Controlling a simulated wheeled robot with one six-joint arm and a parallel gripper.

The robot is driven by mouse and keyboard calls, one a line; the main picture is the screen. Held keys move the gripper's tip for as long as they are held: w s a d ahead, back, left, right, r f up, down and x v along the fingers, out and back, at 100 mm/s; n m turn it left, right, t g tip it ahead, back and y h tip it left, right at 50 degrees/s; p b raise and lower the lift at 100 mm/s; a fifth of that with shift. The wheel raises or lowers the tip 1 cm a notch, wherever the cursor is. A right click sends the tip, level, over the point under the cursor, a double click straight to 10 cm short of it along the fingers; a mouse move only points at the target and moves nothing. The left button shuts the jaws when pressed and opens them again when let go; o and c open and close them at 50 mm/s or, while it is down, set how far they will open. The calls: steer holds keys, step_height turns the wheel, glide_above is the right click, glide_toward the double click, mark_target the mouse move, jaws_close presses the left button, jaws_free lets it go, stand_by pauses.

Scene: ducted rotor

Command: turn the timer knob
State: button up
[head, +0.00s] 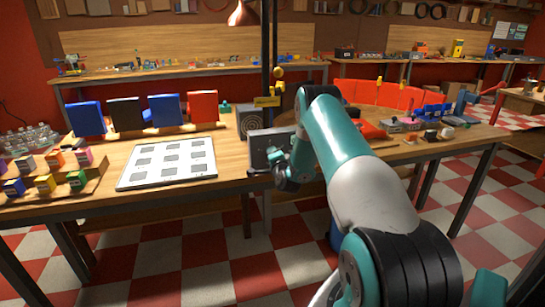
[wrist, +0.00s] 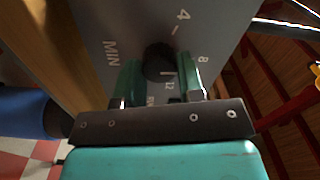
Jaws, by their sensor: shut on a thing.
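The timer knob (wrist: 158,62) is a round black knob with a pale pointer line. In the wrist view it sits on a grey panel (wrist: 115,20) marked "MIN", "4", "8" and "12". My gripper (wrist: 160,80) has its green fingers on either side of the knob, shut on it. The pointer line faces toward the gripper, near the "12". In the head view the grey timer box (head: 268,145) stands on the table's front edge, with my gripper (head: 280,165) against its front. The knob is hidden there behind the gripper.
A white board with grey squares (head: 168,163) lies left of the box. Coloured upright panels (head: 124,114) stand behind it. A round grille panel (head: 249,122) stands behind the box. Small coloured boxes (head: 45,184) are at far left. Open floor lies before the table.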

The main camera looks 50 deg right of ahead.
steer(key=shift+m, duration=0.4)
steer(key=o, duration=0.9)
steer(key=shift+s, duration=0.1)
steer(key=b+v, duration=1.7)
steer(key=b, duration=0.4)
steer(key=shift+s, duration=0.15)
